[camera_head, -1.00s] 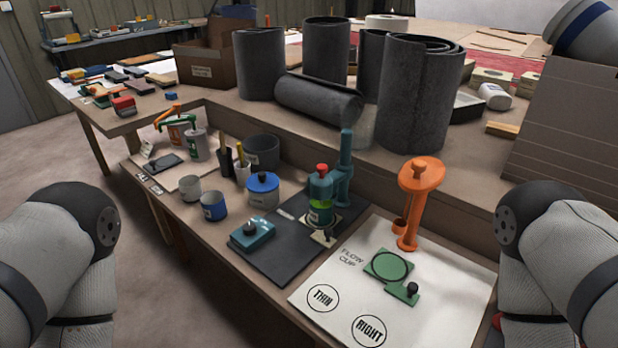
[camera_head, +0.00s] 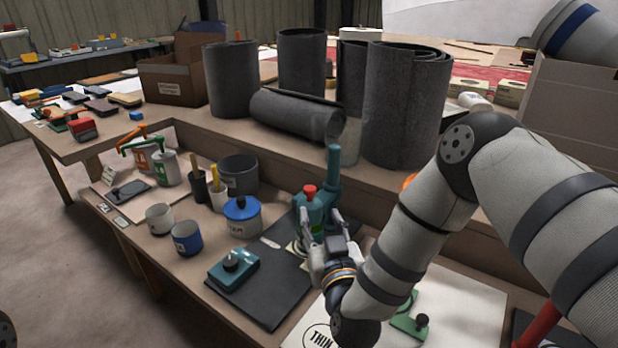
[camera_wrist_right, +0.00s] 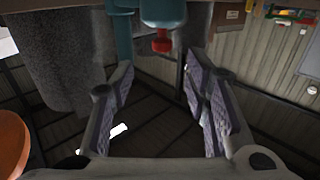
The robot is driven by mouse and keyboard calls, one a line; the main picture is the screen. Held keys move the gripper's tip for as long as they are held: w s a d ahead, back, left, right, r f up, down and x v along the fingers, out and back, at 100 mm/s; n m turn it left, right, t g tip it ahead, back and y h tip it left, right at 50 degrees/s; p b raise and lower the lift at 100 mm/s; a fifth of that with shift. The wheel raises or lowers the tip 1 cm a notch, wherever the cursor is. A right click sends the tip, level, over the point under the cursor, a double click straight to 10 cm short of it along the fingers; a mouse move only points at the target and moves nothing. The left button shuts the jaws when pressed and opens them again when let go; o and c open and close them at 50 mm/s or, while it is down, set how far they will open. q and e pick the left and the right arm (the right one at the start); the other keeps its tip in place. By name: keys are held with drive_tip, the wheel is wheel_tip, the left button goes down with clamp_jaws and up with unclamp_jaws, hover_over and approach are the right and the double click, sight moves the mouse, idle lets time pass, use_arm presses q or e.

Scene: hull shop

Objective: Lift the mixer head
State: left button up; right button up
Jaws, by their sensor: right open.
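The mixer stands at the back of a dark mat. Its teal head (camera_head: 311,212) has a red knob (camera_head: 310,190) on top and sits in front of a teal post (camera_head: 333,178). My right gripper (camera_head: 321,218) is open, with its fingers up at the near side of the head, partly covering it. In the right wrist view the head (camera_wrist_right: 163,12) and red knob (camera_wrist_right: 162,43) show beyond the open, empty fingers (camera_wrist_right: 158,75); the post (camera_wrist_right: 123,35) is at the left. The mixer's lower part is mostly hidden. My left gripper is out of view.
A teal box with a black knob (camera_head: 235,268) lies on the mat's left. A blue-lidded pot (camera_head: 242,215) stands just left of the mixer. Dark rolls (camera_head: 405,105) stand on the raised bench behind.

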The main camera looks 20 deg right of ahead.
sight(311, 194)
drive_tip(key=w, duration=0.3)
drive_tip(key=w+b, duration=0.1)
drive_tip(key=w, duration=0.2)
drive_tip(key=w+d, duration=0.1)
drive_tip(key=w, duration=0.3)
drive_tip(key=shift+w+b, duration=0.1)
drive_tip(key=shift+b, duration=0.3)
drive_tip(key=shift+w+r, duration=0.1)
drive_tip(key=shift+w, duration=0.3)
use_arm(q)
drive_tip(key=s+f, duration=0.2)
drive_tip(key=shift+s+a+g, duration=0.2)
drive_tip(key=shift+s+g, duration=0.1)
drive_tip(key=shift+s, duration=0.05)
use_arm(e)
clamp_jaws()
drive_tip(key=shift+w+r, duration=0.1)
